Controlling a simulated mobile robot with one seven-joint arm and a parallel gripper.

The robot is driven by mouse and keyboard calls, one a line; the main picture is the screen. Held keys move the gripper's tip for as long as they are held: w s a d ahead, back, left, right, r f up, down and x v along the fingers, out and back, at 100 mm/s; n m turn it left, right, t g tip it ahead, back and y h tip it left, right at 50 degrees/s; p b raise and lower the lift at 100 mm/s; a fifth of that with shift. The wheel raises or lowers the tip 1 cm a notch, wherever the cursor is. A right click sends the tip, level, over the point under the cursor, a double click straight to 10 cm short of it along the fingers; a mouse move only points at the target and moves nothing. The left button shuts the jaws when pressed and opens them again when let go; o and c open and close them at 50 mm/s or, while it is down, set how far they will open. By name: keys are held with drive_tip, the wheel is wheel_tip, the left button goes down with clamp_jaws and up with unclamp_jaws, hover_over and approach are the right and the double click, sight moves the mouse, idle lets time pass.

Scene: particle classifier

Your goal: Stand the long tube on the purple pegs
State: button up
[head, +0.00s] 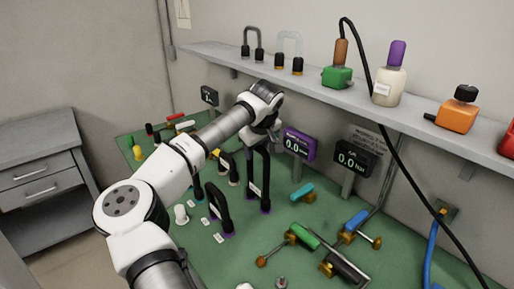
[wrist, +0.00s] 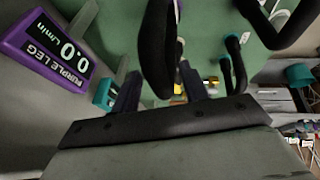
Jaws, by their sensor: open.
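A long black U-shaped tube (head: 266,175) stands upright, legs down, at the middle of the green bench. Purple pegs (head: 266,211) show at the feet of its legs; I cannot see how fully the legs sit on them. My gripper (head: 263,140) is at the top of this tube. In the wrist view my open gripper (wrist: 160,88) has one finger on each side of the black tube (wrist: 158,45). Whether the fingers touch it is unclear.
A shorter black tube (head: 219,212) with purple at its feet stands left of the long one. A purple display (head: 299,144) is close behind. Other tubes and tools (head: 303,236) lie around. A shelf (head: 310,82) runs above.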

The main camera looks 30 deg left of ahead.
drive_tip(key=b+v, duration=0.3)
drive_tip(key=v, duration=1.1)
drive_tip(key=shift+s+a+f, duration=0.1)
drive_tip(key=shift+f, duration=0.05)
